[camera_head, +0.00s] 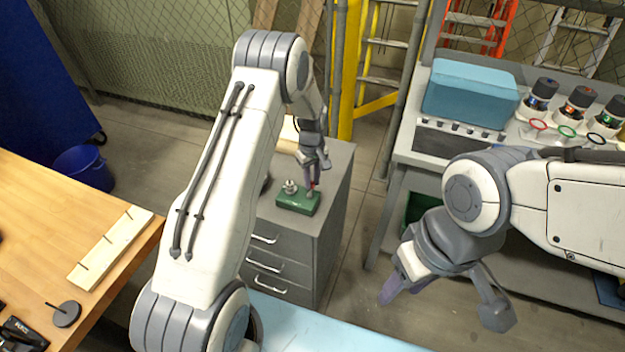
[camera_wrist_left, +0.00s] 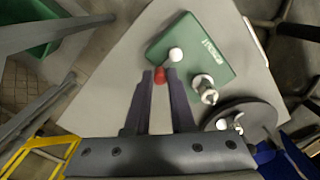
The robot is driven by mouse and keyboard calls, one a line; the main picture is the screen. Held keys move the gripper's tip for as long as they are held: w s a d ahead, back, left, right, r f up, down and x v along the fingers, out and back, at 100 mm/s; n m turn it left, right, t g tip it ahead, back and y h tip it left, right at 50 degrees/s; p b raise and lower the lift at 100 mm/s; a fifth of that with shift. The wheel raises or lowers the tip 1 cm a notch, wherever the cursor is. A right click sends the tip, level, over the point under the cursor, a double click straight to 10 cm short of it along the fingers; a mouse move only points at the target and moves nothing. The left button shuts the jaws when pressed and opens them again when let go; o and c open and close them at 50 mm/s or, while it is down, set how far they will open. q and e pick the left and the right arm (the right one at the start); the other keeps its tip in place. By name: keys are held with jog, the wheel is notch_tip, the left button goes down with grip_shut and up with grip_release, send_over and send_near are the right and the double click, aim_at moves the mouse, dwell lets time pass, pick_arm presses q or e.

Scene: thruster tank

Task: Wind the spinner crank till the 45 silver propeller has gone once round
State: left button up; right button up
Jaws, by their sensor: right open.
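The spinner is a green box (camera_head: 298,201) on top of the grey drawer cabinet, with a silver hub (camera_head: 290,187) on it. In the left wrist view the green box (camera_wrist_left: 203,48) shows white lettering, a white round knob (camera_wrist_left: 176,54) and the silver hub (camera_wrist_left: 204,88). My left gripper (camera_head: 311,186) reaches down to the box. In its wrist view the fingertips (camera_wrist_left: 159,78) close on both sides of a red crank knob (camera_wrist_left: 159,75). My right gripper (camera_head: 442,303) is open and empty, away from the spinner. I cannot make out a silver propeller clearly.
A dark disc (camera_wrist_left: 258,117) with pale parts lies beside the green box, mostly hidden by my left arm in the head view. A wooden table (camera_head: 60,220) stands left. A workbench (camera_head: 400,150) with a blue box (camera_head: 468,93) and several jars stands right.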

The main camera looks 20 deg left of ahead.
pick_arm(q)
jog(key=shift+o, duration=1.4)
jog(key=shift+r, duration=0.1)
notch_tip(320, 180, up, 10)
jog(key=b, duration=0.1)
jog(key=shift+r, duration=0.15)
